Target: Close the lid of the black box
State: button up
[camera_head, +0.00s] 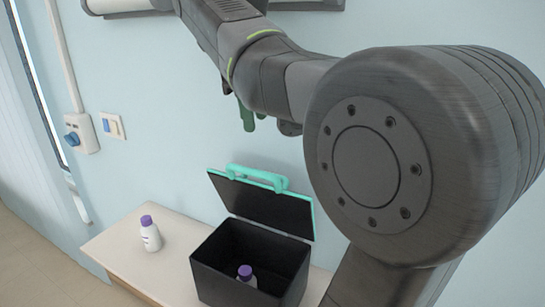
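The black box (230,288) stands on the table, and its inside is dark. Its lid (262,205) is open, tilted up at the back, with a teal rim and a teal handle (257,177) on the upper edge. A white bottle with a purple cap (245,273) is inside the box. My gripper (246,117) is above and behind the lid, apart from it, mostly hidden by my arm. Only a dark green finger part shows, so I cannot tell its opening.
A second white bottle with a purple cap (150,234) stands on the pale table (122,250), left of the box. The light blue wall is behind, with a socket (82,133) and a switch (113,126). My arm hides the right side.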

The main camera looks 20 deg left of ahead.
aim_at(265, 192)
jog(key=w+f, duration=0.1)
jog(key=f, duration=0.7)
jog(key=w+f, duration=0.1)
jog(key=f, duration=0.4)
jog(key=shift+w+d+f, duration=0.1)
jog(key=shift+w+d, duration=0.2)
jog(key=shift+w, duration=0.05)
jog(key=shift+c, duration=0.3)
grip_shut()
